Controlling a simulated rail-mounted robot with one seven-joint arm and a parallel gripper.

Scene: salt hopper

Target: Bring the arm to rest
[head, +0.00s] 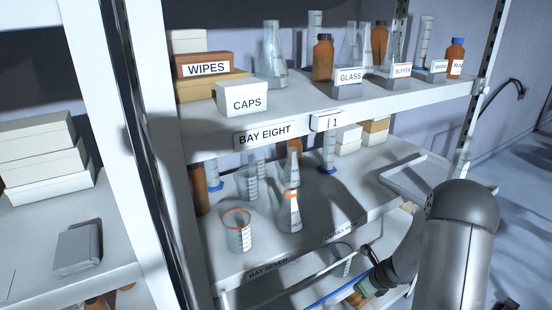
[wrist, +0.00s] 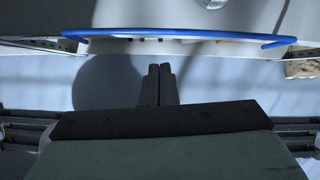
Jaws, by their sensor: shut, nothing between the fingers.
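My gripper (wrist: 160,72) shows in the wrist view with its two dark fingers together and nothing between them. The fingers point toward a blue bar (wrist: 180,34) along the edge of a pale surface, with a visible gap between. In the head view my arm comes in from the lower right, in front of the shelving. Its wrist end is low, near a blue bar (head: 330,293) below the bay seven shelf. The fingertips cannot be made out clearly in the head view.
The bay seven shelf (head: 245,262) holds a beaker (head: 238,232) and an orange-banded flask (head: 289,212). An empty tray (head: 400,185) lies near my arm. The bay eight shelf (head: 290,108) above carries boxes, bottles and glassware. Open floor (head: 515,170) lies at the right.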

